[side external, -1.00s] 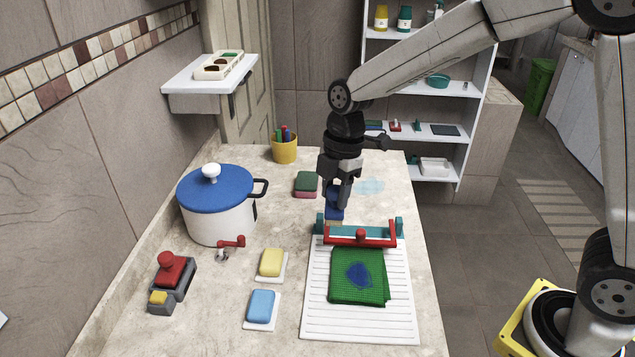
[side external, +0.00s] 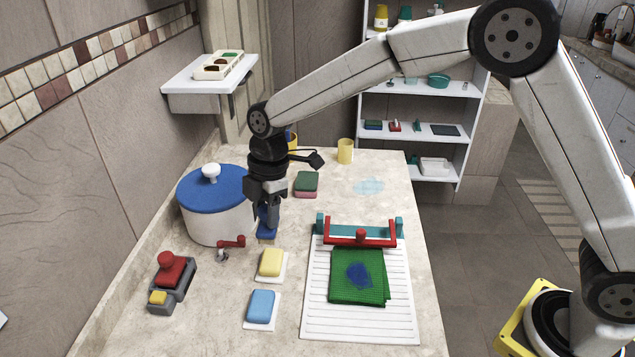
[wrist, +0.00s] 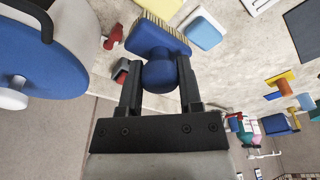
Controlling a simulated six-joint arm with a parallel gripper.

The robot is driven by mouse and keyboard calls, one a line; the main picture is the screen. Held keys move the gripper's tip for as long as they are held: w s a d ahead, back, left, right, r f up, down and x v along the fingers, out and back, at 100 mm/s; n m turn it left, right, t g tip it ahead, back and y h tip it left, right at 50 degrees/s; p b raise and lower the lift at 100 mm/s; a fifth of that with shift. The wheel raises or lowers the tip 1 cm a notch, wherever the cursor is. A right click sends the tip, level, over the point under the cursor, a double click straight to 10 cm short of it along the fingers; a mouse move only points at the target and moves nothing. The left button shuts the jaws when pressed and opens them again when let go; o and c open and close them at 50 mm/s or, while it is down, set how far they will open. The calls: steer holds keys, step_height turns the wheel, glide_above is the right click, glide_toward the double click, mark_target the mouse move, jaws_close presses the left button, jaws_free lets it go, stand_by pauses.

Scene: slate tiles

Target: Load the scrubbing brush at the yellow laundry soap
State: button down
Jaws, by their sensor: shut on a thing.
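My gripper (side external: 267,208) is shut on the blue scrubbing brush (side external: 267,226), which has pale bristles. The brush also shows between the fingers in the wrist view (wrist: 155,42), with the fingers on its rounded blue knob. The yellow laundry soap (side external: 271,262) lies on a white dish in front of the brush, in the side view. The brush is just beyond the soap and apart from it. In the wrist view a bit of the yellow soap (wrist: 160,7) shows past the bristles; the rest is hidden.
A blue-lidded pot (side external: 212,205) stands close left of the brush. A blue soap (side external: 262,305) lies nearer the camera. A green cloth (side external: 357,290) lies on a ribbed white board (side external: 315,320) with a red-and-teal clamp (side external: 360,236). A green-and-pink sponge (side external: 306,183) and wet patch (side external: 368,186) are behind.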

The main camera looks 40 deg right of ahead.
mark_target(268, 235)
steer(key=shift+a+f, duration=0.1)
steer(key=shift+f, duration=0.05)
steer(key=shift+f, duration=2.85)
steer(key=shift+f, duration=0.65)
stand_by(0.9)
steer(key=shift+r, duration=0.15)
steer(key=shift+r, duration=3.45)
steer(key=shift+w+d+m, duration=0.1)
steer(key=shift+d+m, duration=0.6)
steer(key=shift+d, duration=0.15)
steer(key=s+d+m+t+h, duration=0.1)
steer(key=s+d+m, duration=0.1)
steer(key=d+m, duration=0.6)
steer(key=s+d+m, duration=0.2)
steer(key=d+m, duration=0.6)
steer(key=d, duration=0.2)
steer(key=shift+s+m+t+h, duration=0.25)
steer(key=shift+m+t+h, duration=0.05)
steer(key=shift+t+h, duration=0.1)
